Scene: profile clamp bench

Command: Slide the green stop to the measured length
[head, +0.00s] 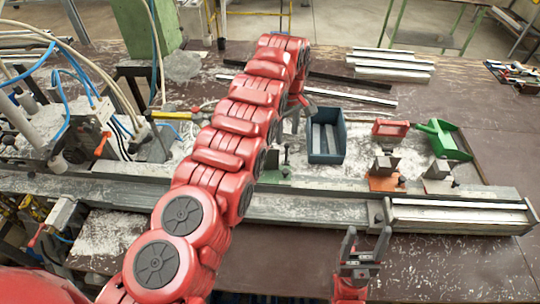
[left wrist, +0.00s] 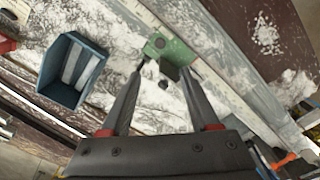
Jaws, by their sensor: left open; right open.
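The green stop (head: 283,174) sits at the rail (head: 320,210), just right of my left arm in the head view. In the left wrist view the green stop (left wrist: 174,54) shows at the top middle, with a dark knob on its near side. My left gripper (left wrist: 163,76) is open, with one fingertip on each side of the stop's near part; I cannot tell whether they touch it. In the head view my left gripper (head: 293,118) is partly hidden by its own arm. My right gripper (head: 363,246) is open and empty in front of the rail.
A blue bin (head: 341,145), a red box (head: 391,129) and a green scoop (head: 440,138) stand behind the rail. An orange-based block (head: 386,182) and a grey block (head: 438,180) stand by the rail's right part. Metal profiles (head: 392,73) lie at the back.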

